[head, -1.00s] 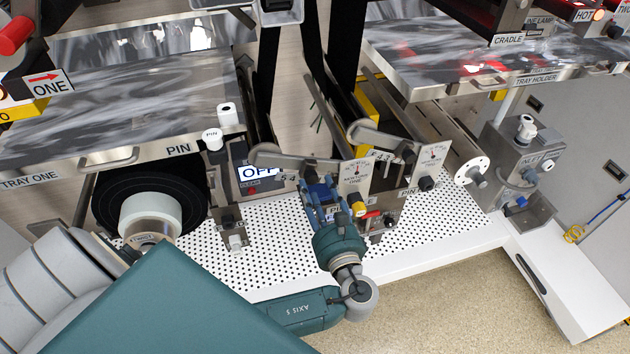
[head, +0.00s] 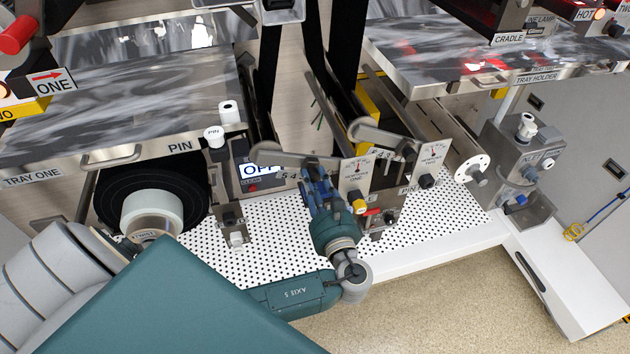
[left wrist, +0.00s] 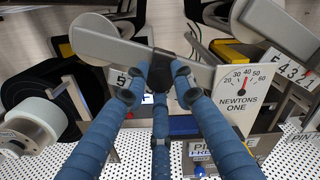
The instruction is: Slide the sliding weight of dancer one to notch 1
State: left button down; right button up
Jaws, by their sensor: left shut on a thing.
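Dancer one's grey arm (head: 285,157) slants out from the gauge plate marked NEWTONS ONE (head: 355,180). It also shows in the left wrist view (left wrist: 112,46), with a round disc at its far left end. My left gripper (head: 318,182) has its blue fingers shut on the dark sliding weight (left wrist: 164,68), which sits around the arm partway along. In the head view the fingers largely hide the weight. The notch number strip (head: 289,176) below the arm shows a 5 and a 4; the gripper covers its other numbers. My right gripper is not in view.
A second dancer arm (head: 380,136) with its own gauge stands just right. A yellow knob (head: 358,206) and red lever (head: 371,212) sit below gauge one. A white roll (head: 152,213) is at left. The perforated white deck (head: 275,245) is mostly clear.

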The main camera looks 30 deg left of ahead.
pick_arm(q)
jog(key=w+d+f+b, duration=0.2)
jog(key=w+d, duration=0.1)
jog(key=shift+w+d+f, duration=0.2)
jog(key=shift+w+f, duration=0.05)
jog(key=c, duration=1.7)
grip_release()
jog(key=shift+o, duration=1.3)
jog(key=shift+w+d+f, duration=0.1)
jog(key=shift+w, duration=0.2)
jog(key=shift+r, duration=0.2)
